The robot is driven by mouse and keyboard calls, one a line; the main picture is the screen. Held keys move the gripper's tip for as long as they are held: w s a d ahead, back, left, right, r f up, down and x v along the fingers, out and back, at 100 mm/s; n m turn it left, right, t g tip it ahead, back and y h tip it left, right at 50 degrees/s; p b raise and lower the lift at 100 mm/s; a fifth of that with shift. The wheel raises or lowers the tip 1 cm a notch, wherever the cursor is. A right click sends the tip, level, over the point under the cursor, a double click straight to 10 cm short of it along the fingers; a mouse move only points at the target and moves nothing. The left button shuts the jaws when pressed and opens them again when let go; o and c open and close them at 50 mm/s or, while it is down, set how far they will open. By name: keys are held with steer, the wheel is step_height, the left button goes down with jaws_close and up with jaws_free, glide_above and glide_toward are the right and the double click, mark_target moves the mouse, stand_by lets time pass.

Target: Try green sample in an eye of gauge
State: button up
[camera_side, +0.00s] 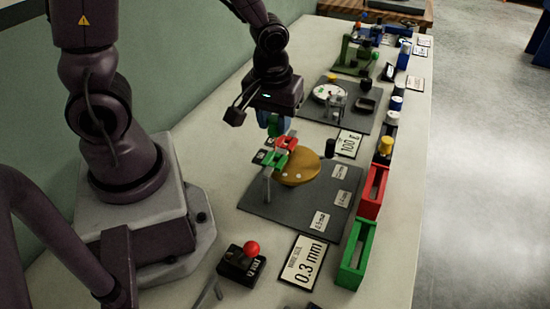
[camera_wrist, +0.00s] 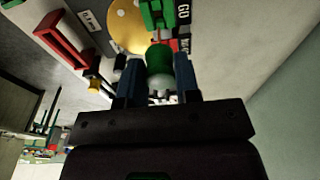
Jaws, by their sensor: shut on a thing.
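The green sample (camera_wrist: 159,60), a short cylinder, sits between the blue fingers of my gripper (camera_wrist: 158,72) in the wrist view. In the side view my gripper (camera_side: 273,122) points down behind the gauge, with a bit of green between its fingers. The gauge is a gold disc (camera_side: 297,168) with small pale eyes, on a dark grey base (camera_side: 290,206). A green block (camera_side: 287,142) and a red block (camera_side: 283,158) stand at the disc's back left; the wrist view shows a GO label beside them. I cannot tell whether the sample touches the gauge; the sample's lower end is hidden.
An open green bin (camera_side: 344,275) and an open red bin (camera_side: 366,207) stand right of the base. A 0.3 mm card (camera_side: 303,263) and a box with a red knob (camera_side: 240,265) lie in front. Scales and other instruments stand behind.

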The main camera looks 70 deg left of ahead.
steer(key=w+a+f, duration=0.1)
steer(key=w+a, duration=0.3)
steer(key=shift+w+a+f, duration=0.15)
steer(key=shift+w+f, duration=0.05)
steer(key=shift+f, duration=0.2)
steer(key=shift+f, duration=0.1)
stand_by(0.6)
steer(key=shift+f, duration=2.45)
step_height(320, 180, up, 7)
